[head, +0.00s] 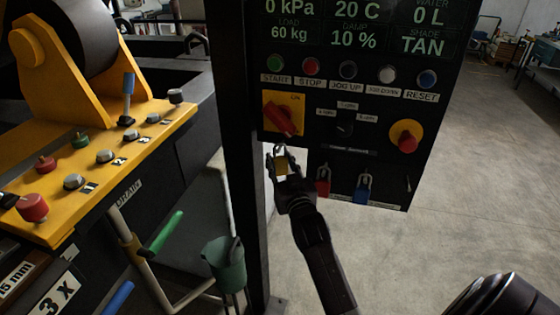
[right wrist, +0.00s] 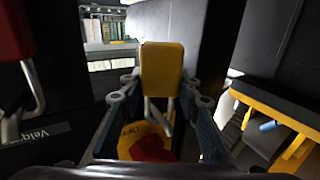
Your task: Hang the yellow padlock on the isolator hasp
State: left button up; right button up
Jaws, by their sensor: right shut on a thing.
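The yellow padlock (head: 281,166) is in my right gripper (head: 286,173), just below the isolator in the head view. In the right wrist view the padlock (right wrist: 161,67) sits between the two fingers (right wrist: 160,95), its metal shackle pointing down the picture toward the isolator. The isolator (head: 283,116) has a red handle on a yellow plate at the panel's left side; it also shows in the right wrist view (right wrist: 150,150), partly hidden. I cannot make out the hasp, nor any contact between shackle and isolator. My left gripper is not in view.
A red padlock (head: 323,187) and a blue padlock (head: 364,192) hang along the panel's lower edge, right of my gripper. A red button (head: 407,140) sticks out right of the isolator. A dark post (head: 240,150) stands close on the left, beside the yellow console (head: 110,135).

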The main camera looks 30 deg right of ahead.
jog(key=o, duration=1.3)
jog(key=v, duration=1.2)
